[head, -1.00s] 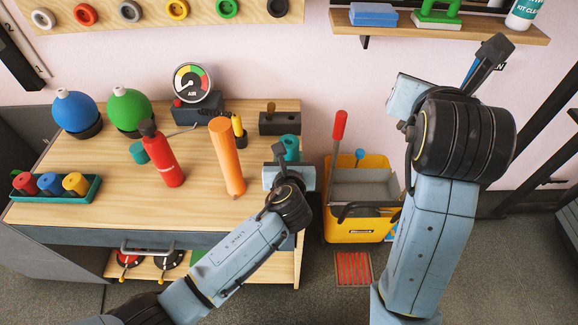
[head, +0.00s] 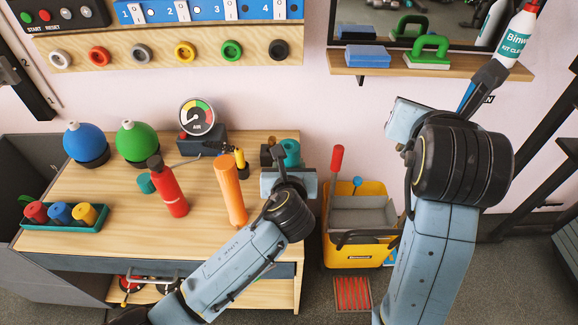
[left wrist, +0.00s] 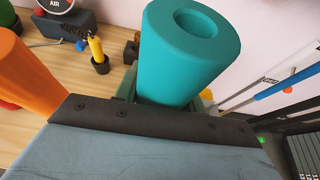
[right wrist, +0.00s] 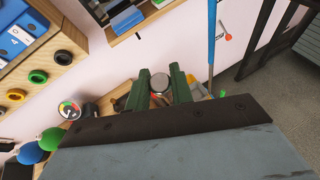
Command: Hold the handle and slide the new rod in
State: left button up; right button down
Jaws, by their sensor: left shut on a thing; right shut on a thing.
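A teal cylinder with a round hole in its top stands upright in my left gripper (head: 288,172). This hollow cylinder (left wrist: 178,60) fills the left wrist view and shows just above the gripper in the head view (head: 291,152). My left gripper is shut on it, its fingers mostly hidden behind it. My right gripper (right wrist: 161,92) is raised at the right, before the wall. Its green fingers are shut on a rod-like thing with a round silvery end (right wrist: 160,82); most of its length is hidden. The two held things are well apart.
The wooden workbench (head: 120,205) holds an orange cylinder (head: 231,192), a red bottle (head: 168,188), a pressure gauge (head: 197,117) and a tray (head: 65,225) of coloured pieces. A yellow bucket (head: 358,250) stands right of the bench. A shelf (head: 440,65) is on the wall above.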

pick_arm(q)
notch_tip(320, 180, down, 7)
jog(key=b, duration=0.4)
jog(key=shift+f, duration=0.1)
jog(key=shift+f+b, duration=1.2)
jog(key=shift+b, duration=0.6)
jog(key=shift+f, duration=0.1)
jog(key=o, duration=1.2)
jog(key=shift+f, duration=0.1)
jog(key=c, duration=1)
jog(key=shift+o, duration=0.2)
